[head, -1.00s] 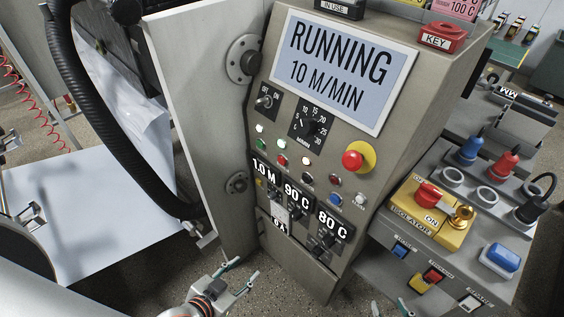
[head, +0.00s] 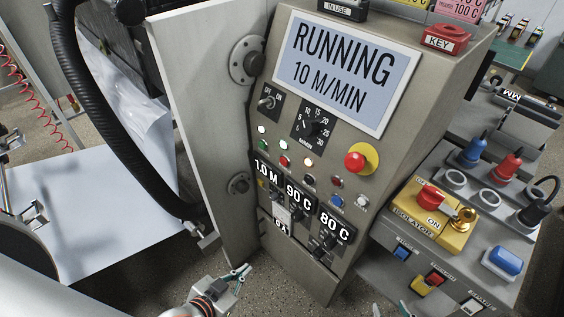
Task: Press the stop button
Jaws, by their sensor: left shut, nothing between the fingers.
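The grey control panel (head: 310,170) faces me, with a screen (head: 343,70) reading "RUNNING 10 M/MIN". Below the screen are small round lamps and buttons, including a red button (head: 284,160) and a green button (head: 262,144). Their labels are too small to read, so I cannot tell which one is marked stop. A large red mushroom button (head: 357,161) sits on a yellow disc at the right. My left gripper (head: 241,271) is shut and empty, below and left of the buttons, apart from the panel. My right gripper (head: 391,309) shows only its spread fingertips at the bottom edge.
A yellow isolator box (head: 434,213) with a red switch stands on the right console, beside blue and red plugs. Dial boxes reading 1.0 M, 90 C and 80 C (head: 335,229) jut out under the buttons. A black hose (head: 95,120) and white sheet (head: 100,225) lie left.

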